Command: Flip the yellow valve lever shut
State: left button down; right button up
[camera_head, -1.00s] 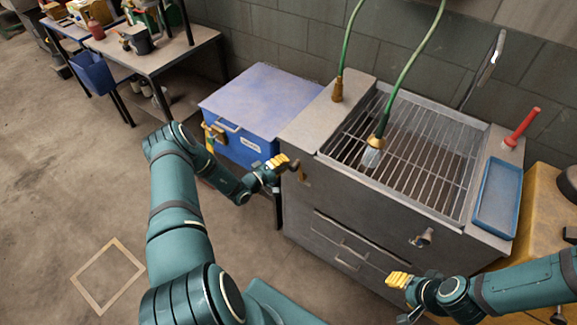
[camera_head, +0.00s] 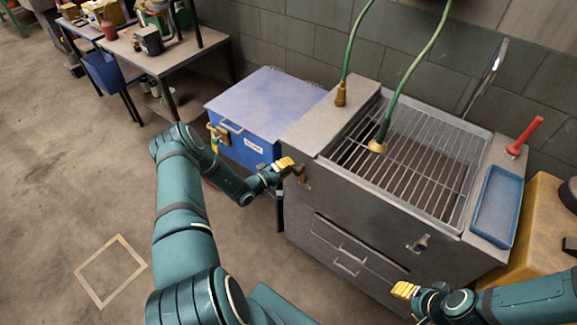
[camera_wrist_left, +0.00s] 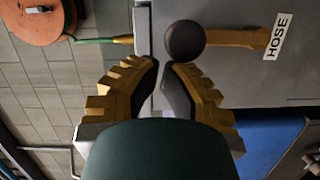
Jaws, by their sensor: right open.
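The yellow valve lever (camera_wrist_left: 235,37) shows in the left wrist view with a dark ball knob at its left end and a HOSE label beyond its other end. In the head view the lever (camera_head: 302,174) is small and partly hidden at the sink unit's left front. My left gripper (camera_wrist_left: 162,66) has its fingertips almost together, just below the knob, with nothing seen between them. In the head view my left gripper (camera_head: 285,164) is close beside the lever. My right gripper (camera_head: 404,290) is open and empty in front of the unit's lower right.
The grey sink unit (camera_head: 300,135) has a wire grate and a green hose with a brass nozzle (camera_head: 377,147). A blue chest (camera_head: 265,100) stands left of it. A blue tray (camera_head: 496,205) and red-handled tool (camera_head: 526,135) are at right. Open floor lies left.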

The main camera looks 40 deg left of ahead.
pick_arm(q)
jog(key=s+a+r+b, duration=0.1)
jog(key=s+a+b, duration=0.1)
jog(key=s+a, duration=0.4)
jog(key=v, duration=0.3)
jog(key=shift+s+r, duration=0.15)
jog(key=shift+s, duration=0.15)
jog(key=shift+d, duration=0.15)
dwell(0.4)
